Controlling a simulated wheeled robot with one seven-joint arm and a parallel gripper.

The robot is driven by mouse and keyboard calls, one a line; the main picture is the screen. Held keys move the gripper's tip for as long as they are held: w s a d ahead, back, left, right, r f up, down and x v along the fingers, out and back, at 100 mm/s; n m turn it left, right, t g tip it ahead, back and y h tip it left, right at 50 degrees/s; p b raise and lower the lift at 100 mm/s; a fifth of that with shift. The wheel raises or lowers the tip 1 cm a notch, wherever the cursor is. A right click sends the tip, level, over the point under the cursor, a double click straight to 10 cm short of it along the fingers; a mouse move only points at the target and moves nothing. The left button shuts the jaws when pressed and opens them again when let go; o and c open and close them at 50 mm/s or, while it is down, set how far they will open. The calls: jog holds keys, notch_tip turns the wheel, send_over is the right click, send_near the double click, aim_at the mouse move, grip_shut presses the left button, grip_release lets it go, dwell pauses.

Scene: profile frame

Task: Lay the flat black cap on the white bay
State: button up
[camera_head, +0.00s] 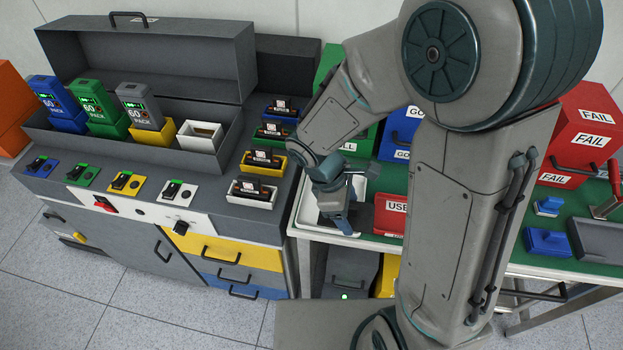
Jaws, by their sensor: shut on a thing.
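The white bay (201,131) is the white-rimmed opening at the right end of the grey trough, and nothing shows in it. My gripper (341,222) points down over the white tray (309,212) at the left end of the green table, to the right of the bay and well away from it. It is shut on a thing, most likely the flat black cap. The jaws and wrist hide nearly all of what is held, so I cannot make out its shape.
Blue, green and grey packs (139,106) stand left of the white bay. A raised grey lid (150,60) is behind it. Black labelled pieces (253,188) sit in coloured holders between bay and gripper. A red box (391,213) is right of my gripper.

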jog(key=w+f, duration=0.2)
jog(key=w, duration=0.1)
jog(key=w+a+f+p, duration=0.1)
jog(key=w+f, duration=0.1)
jog(key=w, duration=0.2)
jog(key=w+a+f, duration=0.1)
jog(key=w+f, duration=0.1)
jog(key=w, duration=0.2)
jog(key=shift+f+p, duration=0.35)
jog(key=shift+f, duration=0.05)
jog(key=shift+w+f+p, duration=0.1)
jog(key=shift+f+p, duration=0.35)
jog(key=shift+f, duration=1.35)
jog(key=shift+f+b, duration=0.35)
jog(key=shift+b, duration=0.05)
jog(key=o, duration=1)
jog(key=shift+r, duration=0.15)
jog(key=shift+c, duration=0.2)
jog(key=shift+r+p, duration=0.15)
jog(key=shift+p, duration=0.35)
